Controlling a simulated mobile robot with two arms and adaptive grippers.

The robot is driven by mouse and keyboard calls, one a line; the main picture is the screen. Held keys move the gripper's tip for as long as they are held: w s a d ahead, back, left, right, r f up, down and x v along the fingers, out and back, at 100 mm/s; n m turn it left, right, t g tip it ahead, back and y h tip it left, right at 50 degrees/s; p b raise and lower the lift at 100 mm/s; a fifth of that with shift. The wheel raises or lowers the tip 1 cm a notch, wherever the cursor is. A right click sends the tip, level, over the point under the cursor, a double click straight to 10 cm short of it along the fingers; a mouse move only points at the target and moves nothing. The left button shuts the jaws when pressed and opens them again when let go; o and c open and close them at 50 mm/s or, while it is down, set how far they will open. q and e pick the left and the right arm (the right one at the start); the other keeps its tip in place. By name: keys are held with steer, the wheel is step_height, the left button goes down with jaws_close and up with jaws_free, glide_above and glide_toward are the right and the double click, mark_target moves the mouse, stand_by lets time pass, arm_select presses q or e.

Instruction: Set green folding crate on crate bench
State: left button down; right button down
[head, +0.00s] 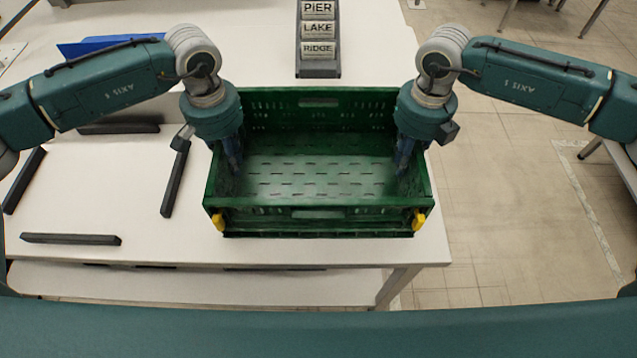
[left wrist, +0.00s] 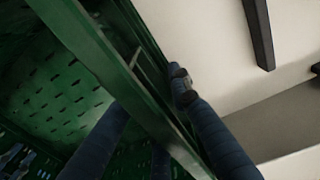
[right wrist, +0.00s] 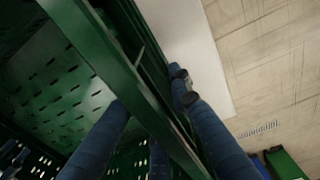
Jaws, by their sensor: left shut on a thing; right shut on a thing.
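The green folding crate (head: 318,228) is open, empty and upright, with yellow latches at its front corners. It is over the right part of the white bench top (head: 90,190); I cannot tell whether it touches the top. My left gripper (head: 234,158) is shut on the crate's left wall, its fingers on both sides of the wall in the left wrist view (left wrist: 150,120). My right gripper (head: 404,160) is shut on the right wall the same way, seen in the right wrist view (right wrist: 150,120). Some fingers are partly hidden behind the walls.
Several dark bars lie on the left of the top, one (head: 175,178) close to the crate's left side and one (head: 70,239) near the front edge. A dark rack labelled PIER, LAKE, RIDGE (head: 318,70) stands behind the crate. A blue thing (head: 95,46) lies back left. Tiled floor is right.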

arm_select(q)
steer(key=shift+f, duration=0.45)
arm_select(e)
steer(key=shift+f, duration=0.45)
arm_select(q)
steer(key=c, duration=1.6)
jaws_free()
steer(key=shift+a+r, duration=0.1)
steer(key=shift+r, duration=0.05)
arm_select(e)
steer(key=c, duration=1.6)
jaws_free()
steer(key=shift+r, duration=0.15)
arm_select(q)
steer(key=shift+r, duration=0.1)
step_height(320, 180, up, 12)
steer(key=shift+f, duration=0.25)
steer(key=shift+r, duration=0.15)
arm_select(e)
steer(key=shift+r, duration=0.2)
step_height(320, 180, up, 12)
steer(key=shift+f, duration=0.2)
